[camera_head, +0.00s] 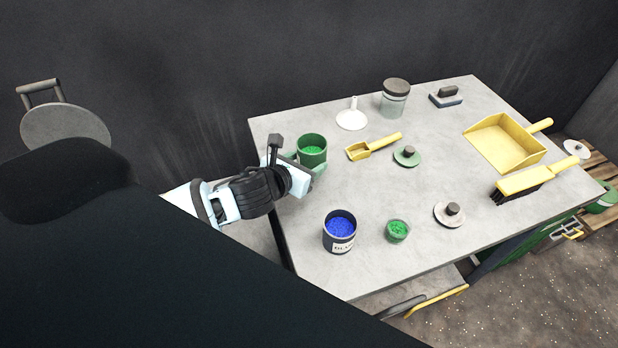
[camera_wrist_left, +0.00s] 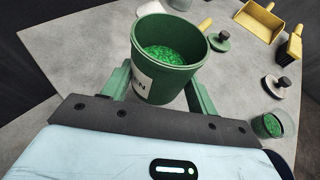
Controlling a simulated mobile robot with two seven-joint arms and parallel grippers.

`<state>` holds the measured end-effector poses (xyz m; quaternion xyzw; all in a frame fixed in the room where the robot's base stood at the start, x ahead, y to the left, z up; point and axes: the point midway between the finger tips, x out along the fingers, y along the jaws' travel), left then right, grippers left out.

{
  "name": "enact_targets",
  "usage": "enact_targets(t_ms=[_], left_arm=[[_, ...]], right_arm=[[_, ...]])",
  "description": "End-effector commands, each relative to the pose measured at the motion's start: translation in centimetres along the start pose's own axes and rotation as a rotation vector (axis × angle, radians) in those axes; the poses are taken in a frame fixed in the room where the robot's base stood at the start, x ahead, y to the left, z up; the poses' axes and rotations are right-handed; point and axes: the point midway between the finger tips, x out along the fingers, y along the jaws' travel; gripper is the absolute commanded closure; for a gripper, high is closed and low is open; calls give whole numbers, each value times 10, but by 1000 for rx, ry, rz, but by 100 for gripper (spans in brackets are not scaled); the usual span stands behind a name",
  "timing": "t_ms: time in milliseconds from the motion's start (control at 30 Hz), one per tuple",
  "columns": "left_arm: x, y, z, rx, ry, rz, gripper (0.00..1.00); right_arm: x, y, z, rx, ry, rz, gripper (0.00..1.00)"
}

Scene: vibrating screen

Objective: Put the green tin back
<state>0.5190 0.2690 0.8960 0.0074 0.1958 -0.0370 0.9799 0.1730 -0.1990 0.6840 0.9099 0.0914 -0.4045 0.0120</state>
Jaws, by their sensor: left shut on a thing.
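The green tin (camera_head: 312,147) is open at the top and holds green granules. It is upright or nearly so at the left side of the table in the head view. My left gripper (camera_head: 310,163) comes in from the left and is shut on it. In the left wrist view the tin (camera_wrist_left: 168,62) sits between the two green fingers of the gripper (camera_wrist_left: 160,88), with part of a white label showing. I cannot tell whether its base touches the table. A green lid with a dark knob (camera_head: 407,155) lies to its right. My right gripper is not in view.
On the grey table (camera_head: 300,225) are a blue tin (camera_head: 340,232), a small glass of green granules (camera_head: 397,231), a grey lid (camera_head: 449,213), a yellow scoop (camera_head: 372,147), a white funnel (camera_head: 351,116), a jar (camera_head: 395,100), a dustpan (camera_head: 505,144) and a brush (camera_head: 535,178).

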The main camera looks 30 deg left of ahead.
Motion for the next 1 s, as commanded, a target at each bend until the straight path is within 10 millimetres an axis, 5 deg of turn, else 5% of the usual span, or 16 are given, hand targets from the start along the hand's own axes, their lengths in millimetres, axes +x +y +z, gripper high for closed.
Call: enact_targets(t_ms=[100, 367, 667, 1000], left_arm=[[6, 0, -16, -2, 2, 1, 69], [8, 0, -19, 0, -3, 0, 69], [21, 0, -53, -2, 2, 0, 69], [22, 0, -53, 1, -3, 1, 69]], right_arm=[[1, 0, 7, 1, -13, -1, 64], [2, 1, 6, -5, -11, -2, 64], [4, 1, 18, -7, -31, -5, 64], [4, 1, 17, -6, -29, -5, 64]])
